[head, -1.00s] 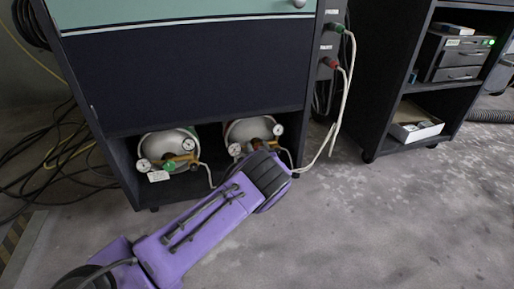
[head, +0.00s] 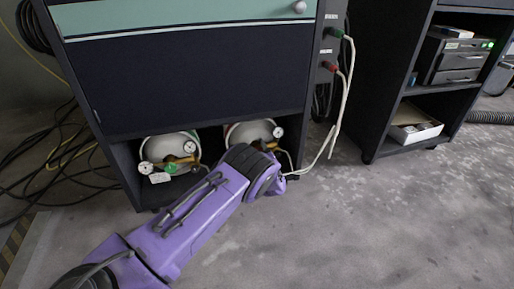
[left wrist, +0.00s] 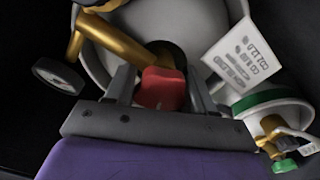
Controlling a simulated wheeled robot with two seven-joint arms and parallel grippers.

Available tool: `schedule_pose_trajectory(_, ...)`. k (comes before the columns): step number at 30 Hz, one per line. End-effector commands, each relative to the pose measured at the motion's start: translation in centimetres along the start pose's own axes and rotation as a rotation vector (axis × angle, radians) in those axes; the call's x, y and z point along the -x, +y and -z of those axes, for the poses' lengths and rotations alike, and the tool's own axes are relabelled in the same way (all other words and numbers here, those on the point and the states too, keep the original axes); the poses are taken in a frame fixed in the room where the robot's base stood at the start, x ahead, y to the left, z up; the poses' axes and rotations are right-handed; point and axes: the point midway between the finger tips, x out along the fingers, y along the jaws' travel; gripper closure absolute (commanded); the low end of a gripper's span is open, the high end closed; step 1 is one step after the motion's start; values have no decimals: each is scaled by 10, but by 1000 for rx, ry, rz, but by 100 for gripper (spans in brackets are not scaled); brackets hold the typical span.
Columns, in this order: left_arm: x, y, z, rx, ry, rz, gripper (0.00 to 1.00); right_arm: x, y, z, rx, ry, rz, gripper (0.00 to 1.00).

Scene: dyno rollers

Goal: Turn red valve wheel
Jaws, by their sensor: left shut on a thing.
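The red valve wheel (left wrist: 162,88) shows in the left wrist view, between the two grey fingers of my left gripper (left wrist: 163,92). The gripper is shut on the wheel. Behind it are a light grey cylinder (left wrist: 222,22), a brass fitting (left wrist: 98,35) and a round gauge (left wrist: 59,76). In the head view, my purple left forearm and hand reach to the right-hand cylinder (head: 252,132) in the cabinet's low bay and hide the wheel and fingers. My right gripper is out of view.
A second cylinder (head: 168,147) with gauges and a green valve (head: 170,167) stands at left in the dark cabinet (head: 200,85). White hoses (head: 340,110) hang at its right side. Black cables (head: 50,160) lie left.

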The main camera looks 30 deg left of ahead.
Motion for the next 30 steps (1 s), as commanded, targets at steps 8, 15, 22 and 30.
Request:
schedule_pose_trajectory(8,1,-3,-1,261,-2,5,77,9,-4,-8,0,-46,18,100)
schedule_pose_trajectory(15,1,-4,-2,474,-3,4,77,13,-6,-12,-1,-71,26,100)
schedule_pose_trajectory(22,1,-4,-3,636,-3,4,77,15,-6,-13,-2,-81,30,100)
schedule_pose_trajectory(30,1,-4,-3,748,-3,3,77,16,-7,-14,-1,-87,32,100)
